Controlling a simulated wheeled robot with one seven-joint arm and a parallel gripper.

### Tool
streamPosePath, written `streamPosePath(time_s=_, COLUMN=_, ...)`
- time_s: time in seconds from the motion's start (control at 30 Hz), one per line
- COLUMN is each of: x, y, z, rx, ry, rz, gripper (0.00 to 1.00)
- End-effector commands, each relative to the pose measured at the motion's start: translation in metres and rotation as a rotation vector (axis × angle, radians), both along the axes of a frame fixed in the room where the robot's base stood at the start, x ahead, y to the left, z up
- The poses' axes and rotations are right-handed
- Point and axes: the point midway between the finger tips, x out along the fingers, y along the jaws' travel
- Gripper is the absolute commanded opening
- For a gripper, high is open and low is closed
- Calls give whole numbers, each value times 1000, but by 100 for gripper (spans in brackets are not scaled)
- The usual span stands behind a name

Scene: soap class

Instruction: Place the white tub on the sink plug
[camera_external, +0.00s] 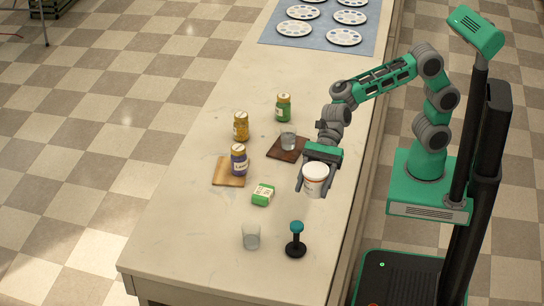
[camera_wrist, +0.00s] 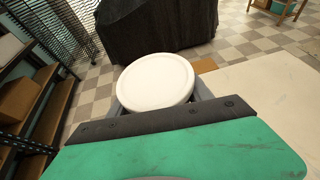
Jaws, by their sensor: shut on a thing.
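The white tub (camera_external: 314,173) has a white lid and a label with some reddish print. My gripper (camera_external: 313,187) is shut on it and holds it about upright over the right side of the worktop. In the wrist view the tub's round white lid (camera_wrist: 155,80) shows between my fingers, and its lower part is hidden. A black round base with an upright stem and teal top (camera_external: 296,240) stands near the front right of the worktop, in front of the tub and apart from it. It may be the sink plug, but I cannot tell for sure.
A clear glass (camera_external: 251,236) stands left of the black base. A green-and-white box (camera_external: 263,194), a purple jar (camera_external: 239,160) on a wooden board (camera_external: 223,173), yellow (camera_external: 241,126) and green (camera_external: 283,108) jars, and a glass (camera_external: 287,138) on a dark board stand farther back.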

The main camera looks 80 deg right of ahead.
Motion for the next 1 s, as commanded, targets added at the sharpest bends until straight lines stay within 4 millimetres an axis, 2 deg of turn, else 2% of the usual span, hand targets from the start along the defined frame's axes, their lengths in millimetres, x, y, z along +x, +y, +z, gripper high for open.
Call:
streamPosePath(time_s=0.03, x=9, y=12, z=-5, rx=-2, ry=4, rz=2, gripper=14)
streamPosePath(time_s=0.2, x=29, y=34, z=-44, rx=-1, ry=2, rz=-1, gripper=14)
streamPosePath(time_s=0.43, x=41, y=48, z=-68, rx=-1, ry=1, rz=-1, gripper=14)
streamPosePath(time_s=0.57, x=40, y=47, z=-91, rx=-1, ry=2, rz=-2, gripper=14)
streamPosePath(time_s=0.93, x=40, y=47, z=-98, rx=1, ry=-2, rz=-2, gripper=14)
streamPosePath(time_s=0.97, x=40, y=47, z=-98, rx=1, ry=-2, rz=-2, gripper=60)
streamPosePath(time_s=1.0, x=40, y=47, z=-98, rx=1, ry=-2, rz=-2, gripper=63)
